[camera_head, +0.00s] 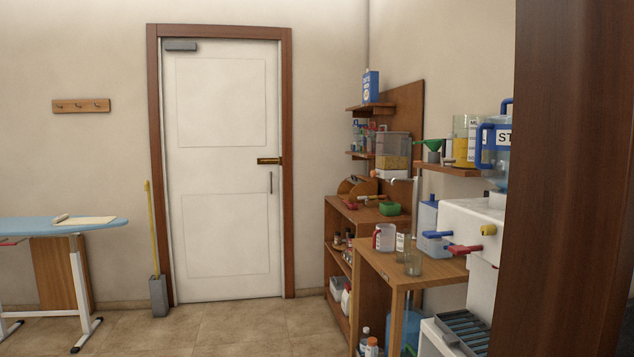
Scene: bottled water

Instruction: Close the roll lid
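A small wooden box with a rounded side (357,187), which may be the one with the roll lid, sits on top of the wooden shelf unit (338,212) right of the door. It is small and far off, and I cannot tell whether its lid is open or shut. Neither of my grippers shows in this view.
A white door (228,170) is shut in the back wall. A blue-topped ironing board (60,228) stands at the left. A wooden table (395,262) and a white dispenser with red and blue taps (470,228) stand at the right. A dark brown panel (570,180) blocks the right edge. The tiled floor (220,328) before the door is clear.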

